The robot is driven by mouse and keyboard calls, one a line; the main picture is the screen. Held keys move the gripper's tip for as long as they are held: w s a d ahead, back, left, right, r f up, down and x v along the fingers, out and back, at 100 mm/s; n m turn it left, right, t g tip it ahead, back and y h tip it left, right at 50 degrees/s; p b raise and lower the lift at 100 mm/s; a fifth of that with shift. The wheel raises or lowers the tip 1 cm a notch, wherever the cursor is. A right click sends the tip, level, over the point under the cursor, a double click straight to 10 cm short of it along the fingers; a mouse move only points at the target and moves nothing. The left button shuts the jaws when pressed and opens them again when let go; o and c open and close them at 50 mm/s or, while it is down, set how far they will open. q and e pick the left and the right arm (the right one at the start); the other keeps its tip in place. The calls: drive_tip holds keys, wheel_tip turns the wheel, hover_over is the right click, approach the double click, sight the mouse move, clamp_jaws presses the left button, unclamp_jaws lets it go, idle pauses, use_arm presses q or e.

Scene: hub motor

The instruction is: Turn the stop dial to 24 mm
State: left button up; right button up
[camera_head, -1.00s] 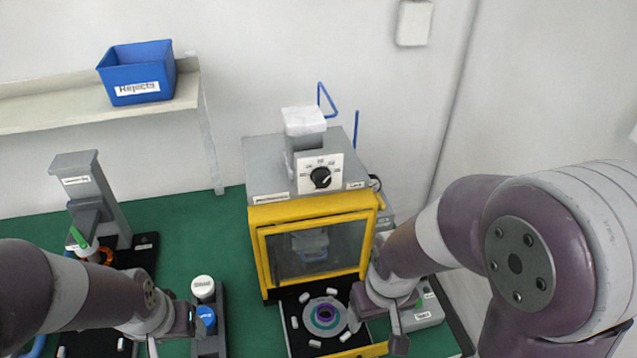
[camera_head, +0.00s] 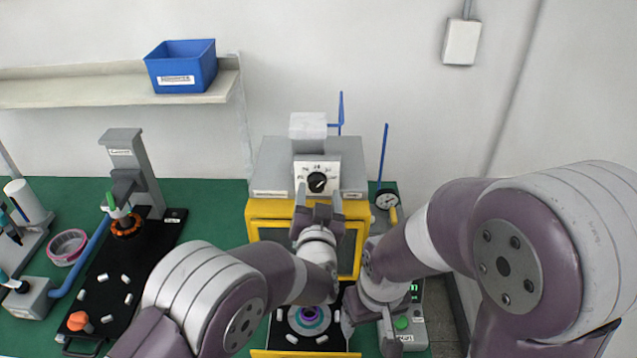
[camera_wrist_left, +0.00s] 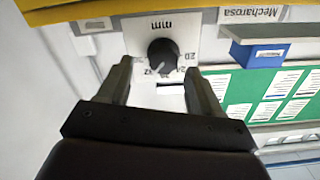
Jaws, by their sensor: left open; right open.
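The stop dial (camera_head: 317,182) is a black round knob on a white scale plate on the front of the grey press head. In the left wrist view the knob (camera_wrist_left: 163,54) shows with "mm" and several numbers around it, tilted and partly hard to read. A pale pointer line on it points toward the lower numbers, but I cannot read its exact setting. My left gripper (camera_head: 319,198) is open just in front of the dial; in the wrist view its fingers (camera_wrist_left: 160,80) lie on either side below the knob, apparently not touching it. My right gripper (camera_head: 368,332) is open, low at the right.
The yellow-framed guard (camera_head: 250,210) is below the dial, with a tray holding a ringed round part (camera_head: 309,317) under it. A dial gauge (camera_head: 387,201) and blue lever (camera_head: 383,155) stand at the right. A blue bin (camera_head: 181,70) sits on the shelf.

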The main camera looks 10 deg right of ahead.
sight(317, 183)
use_arm(q)
drive_tip(key=shift+w+d, duration=0.2)
drive_tip(key=shift+w, duration=0.5)
drive_tip(key=shift+w+a, duration=0.2)
drive_tip(key=shift+w, duration=0.45)
drive_tip(key=shift+d, duration=0.1)
drive_tip(key=shift+s+d, duration=0.1)
drive_tip(key=c, duration=1.1)
drive_tip(key=shift+o, duration=0.2)
drive_tip(key=shift+f, duration=0.1)
